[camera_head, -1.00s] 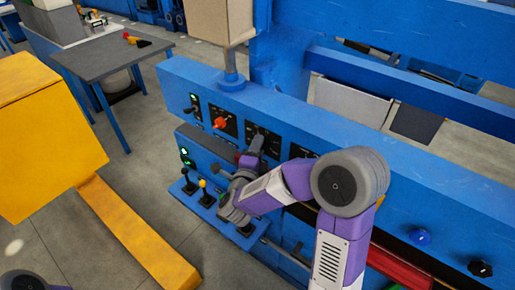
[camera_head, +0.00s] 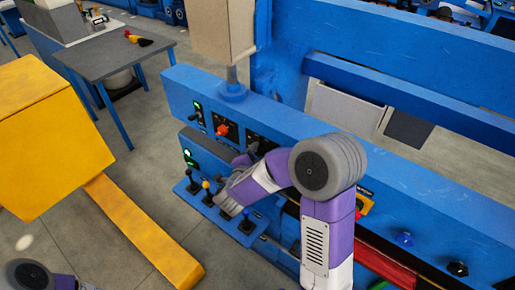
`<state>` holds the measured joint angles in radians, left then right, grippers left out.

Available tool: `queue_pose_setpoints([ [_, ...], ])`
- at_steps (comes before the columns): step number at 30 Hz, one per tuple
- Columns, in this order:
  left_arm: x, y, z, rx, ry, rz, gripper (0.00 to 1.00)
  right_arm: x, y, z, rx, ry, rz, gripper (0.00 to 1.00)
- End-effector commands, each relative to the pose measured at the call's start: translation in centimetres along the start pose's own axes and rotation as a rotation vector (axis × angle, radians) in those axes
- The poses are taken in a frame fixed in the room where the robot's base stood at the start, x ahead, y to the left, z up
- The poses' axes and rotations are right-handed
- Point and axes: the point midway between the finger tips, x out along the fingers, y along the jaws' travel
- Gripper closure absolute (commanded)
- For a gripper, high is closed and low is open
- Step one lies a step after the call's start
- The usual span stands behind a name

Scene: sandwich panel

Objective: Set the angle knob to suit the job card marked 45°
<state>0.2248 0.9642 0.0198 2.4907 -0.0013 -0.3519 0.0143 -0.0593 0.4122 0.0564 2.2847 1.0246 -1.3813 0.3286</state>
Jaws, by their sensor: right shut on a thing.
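My right arm reaches in from the lower right to the blue control panel (camera_head: 310,150). My right gripper (camera_head: 246,157) is at the third black plate (camera_head: 262,139) from the left, shut on a dark knob there. The fingers and wrist hide most of this knob, so its pointer and setting cannot be read. I cannot make out a job card marked 45°. My left gripper is out of view; only a bit of my left arm shows at the lower left.
A red knob (camera_head: 222,130) and a green-lit switch (camera_head: 198,108) sit left of my gripper. Below are levers with black, yellow (camera_head: 205,185) and blue tops. A yellow machine part (camera_head: 50,140) stands at left. A grey table (camera_head: 115,58) is behind.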

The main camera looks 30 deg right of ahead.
Motion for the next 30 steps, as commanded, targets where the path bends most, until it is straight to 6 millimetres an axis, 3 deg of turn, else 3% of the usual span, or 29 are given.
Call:
queue_pose_setpoints([
  [7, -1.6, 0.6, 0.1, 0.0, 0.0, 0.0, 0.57, -0.1, -0.3, 0.0, -0.085, -0.002, 0.034, 0.87],
  [23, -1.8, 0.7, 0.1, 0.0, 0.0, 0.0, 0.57, 0.0, -0.2, 0.1, -0.111, -0.001, 0.044, 0.87],
  [24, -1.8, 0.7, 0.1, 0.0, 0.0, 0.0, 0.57, 0.0, -0.2, 0.1, -0.111, -0.001, 0.044, 0.55],
  [28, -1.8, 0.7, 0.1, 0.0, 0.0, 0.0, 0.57, 0.0, -0.1, 0.1, -0.111, -0.001, 0.044, 0.35],
  [30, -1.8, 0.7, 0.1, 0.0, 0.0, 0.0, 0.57, 0.0, -0.1, 0.1, -0.111, -0.001, 0.045, 0.32],
])
